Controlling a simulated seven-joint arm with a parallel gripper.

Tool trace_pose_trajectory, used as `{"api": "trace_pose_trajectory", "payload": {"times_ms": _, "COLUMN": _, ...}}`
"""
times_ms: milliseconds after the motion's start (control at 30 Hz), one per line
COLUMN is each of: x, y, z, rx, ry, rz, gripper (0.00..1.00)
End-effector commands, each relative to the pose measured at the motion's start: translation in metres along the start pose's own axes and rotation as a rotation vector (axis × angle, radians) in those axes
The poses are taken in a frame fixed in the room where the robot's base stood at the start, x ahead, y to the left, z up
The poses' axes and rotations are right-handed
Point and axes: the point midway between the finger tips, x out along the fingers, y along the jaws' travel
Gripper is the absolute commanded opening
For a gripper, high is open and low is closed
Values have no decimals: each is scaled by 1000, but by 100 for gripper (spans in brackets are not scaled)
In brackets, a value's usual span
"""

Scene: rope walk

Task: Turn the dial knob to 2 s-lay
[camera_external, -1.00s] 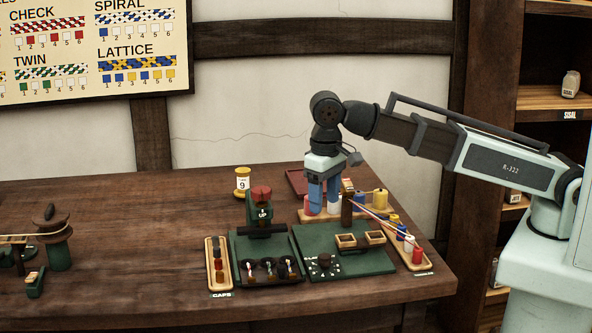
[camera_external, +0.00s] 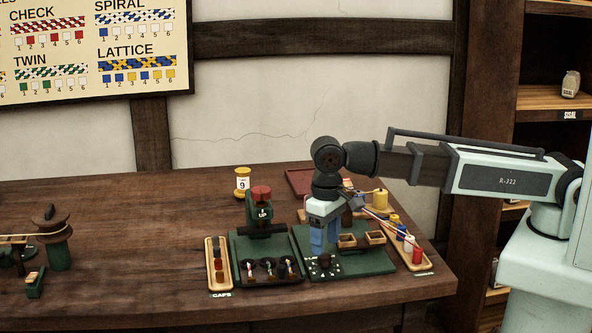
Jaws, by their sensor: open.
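The dial knob (camera_external: 325,262) is a small dark knob with white marks around it, at the front left of the green board (camera_external: 352,270). My gripper (camera_external: 323,250) points straight down with blue fingers just above or around the knob. It is open. I cannot tell whether the fingers touch the knob. The marks around the dial are too small to read, so its setting is not clear.
Two small wooden boxes (camera_external: 375,237) stand on the board just right of my gripper. A dark green tray (camera_external: 268,279) with a red-topped post (camera_external: 261,193) is to the left. A spool rack (camera_external: 413,262) stands at right. The table's left middle is clear.

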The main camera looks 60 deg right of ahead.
Motion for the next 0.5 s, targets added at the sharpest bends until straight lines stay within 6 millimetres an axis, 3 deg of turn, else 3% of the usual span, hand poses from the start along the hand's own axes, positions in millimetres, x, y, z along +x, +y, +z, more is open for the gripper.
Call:
{"api": "trace_pose_trajectory", "payload": {"times_ms": 200, "x": 24, "y": 0, "z": 0, "rx": 0, "ry": 0, "rz": 0, "gripper": 59}}
{"api": "trace_pose_trajectory", "payload": {"times_ms": 500, "x": 36, "y": 0, "z": 0, "rx": 0, "ry": 0, "rz": 0, "gripper": 59}}
